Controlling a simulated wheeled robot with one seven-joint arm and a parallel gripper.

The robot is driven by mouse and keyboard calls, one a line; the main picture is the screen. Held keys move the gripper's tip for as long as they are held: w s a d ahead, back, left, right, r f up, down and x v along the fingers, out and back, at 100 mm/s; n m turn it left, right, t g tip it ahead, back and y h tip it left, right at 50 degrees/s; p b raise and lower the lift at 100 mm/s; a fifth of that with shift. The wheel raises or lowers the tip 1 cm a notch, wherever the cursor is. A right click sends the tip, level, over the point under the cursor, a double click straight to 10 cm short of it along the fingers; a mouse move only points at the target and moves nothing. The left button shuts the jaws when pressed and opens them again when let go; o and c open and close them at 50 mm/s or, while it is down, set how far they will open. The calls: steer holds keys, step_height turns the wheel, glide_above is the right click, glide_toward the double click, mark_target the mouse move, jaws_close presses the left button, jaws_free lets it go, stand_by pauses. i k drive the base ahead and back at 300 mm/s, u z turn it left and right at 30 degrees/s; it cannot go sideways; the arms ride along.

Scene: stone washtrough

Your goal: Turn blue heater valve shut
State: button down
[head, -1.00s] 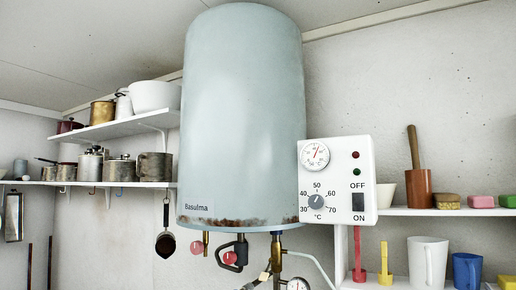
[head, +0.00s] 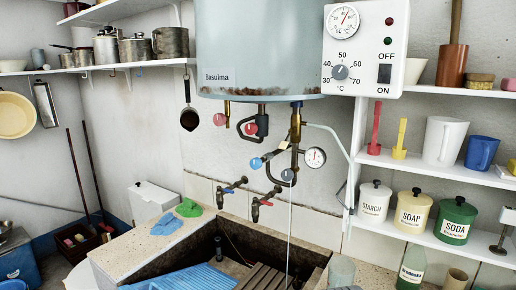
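The pale blue-grey heater (head: 262,50) hangs on the wall, with brass and dark pipes under its rusty lower rim. A round blue valve knob (head: 256,163) sits on the pipework below it, left of a round pressure gauge (head: 315,157). Two red knobs, one at left (head: 220,119) and one nearer the middle (head: 251,128), sit higher up. I cannot tell how far the blue valve is turned. My gripper is in neither head frame.
Below are a blue-handled tap (head: 236,186), a red-handled tap (head: 264,202) and the stone trough (head: 130,247). A thin pale vertical line drops from the pipe into the trough. The control box (head: 364,45) and shelves with jars (head: 412,207) stand at right.

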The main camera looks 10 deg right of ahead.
mark_target(256, 163)
steer(key=u, duration=0.4)
steer(key=k, duration=0.55)
steer(key=u, duration=1.25)
steer(key=i, duration=0.8)
steer(key=z, duration=0.55)
steer(key=i, duration=0.7)
steer(key=z, duration=0.8)
